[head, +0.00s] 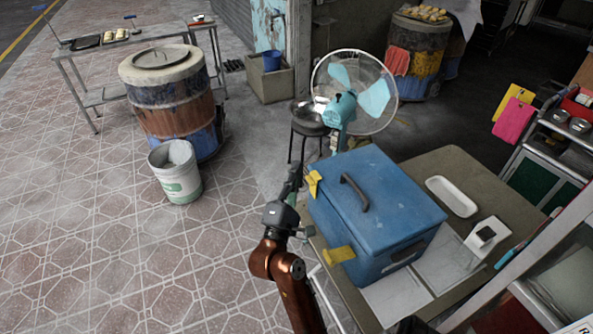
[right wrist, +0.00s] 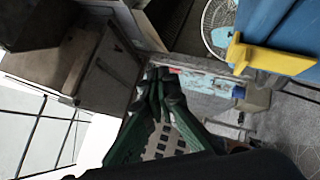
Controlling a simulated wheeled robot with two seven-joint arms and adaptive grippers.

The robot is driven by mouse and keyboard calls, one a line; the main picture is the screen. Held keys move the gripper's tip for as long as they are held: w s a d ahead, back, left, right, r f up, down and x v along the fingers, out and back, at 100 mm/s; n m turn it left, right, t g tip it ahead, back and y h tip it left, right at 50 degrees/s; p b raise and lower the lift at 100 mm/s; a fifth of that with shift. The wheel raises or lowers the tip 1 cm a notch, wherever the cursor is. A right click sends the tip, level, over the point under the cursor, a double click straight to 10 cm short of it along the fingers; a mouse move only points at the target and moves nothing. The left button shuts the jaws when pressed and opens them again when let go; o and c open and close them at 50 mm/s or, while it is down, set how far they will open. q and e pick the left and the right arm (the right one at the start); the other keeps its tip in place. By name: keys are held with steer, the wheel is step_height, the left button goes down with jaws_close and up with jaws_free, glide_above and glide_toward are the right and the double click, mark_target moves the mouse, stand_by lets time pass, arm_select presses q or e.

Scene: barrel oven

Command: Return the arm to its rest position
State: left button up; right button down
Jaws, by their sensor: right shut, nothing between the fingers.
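My right arm (head: 294,294) rises from the bottom of the head view, just left of the blue cooler box (head: 379,204). My right gripper (head: 296,170) points up and away beside the box's left side, shut and empty, apart from the box as far as I can tell. In the right wrist view its green and black fingers (right wrist: 160,76) are closed together with nothing between them. The box is closed, with a dark handle on the lid and yellow latches; one yellow latch (right wrist: 270,57) shows in the wrist view. My left gripper is not in view.
The box stands on a table (head: 452,165) with a white tray (head: 451,196). A fan (head: 374,97) stands behind it. A barrel oven (head: 172,102) and a white bucket (head: 177,178) stand at the left. The tiled floor (head: 80,240) at lower left is clear.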

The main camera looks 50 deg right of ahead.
stand_by(0.3)
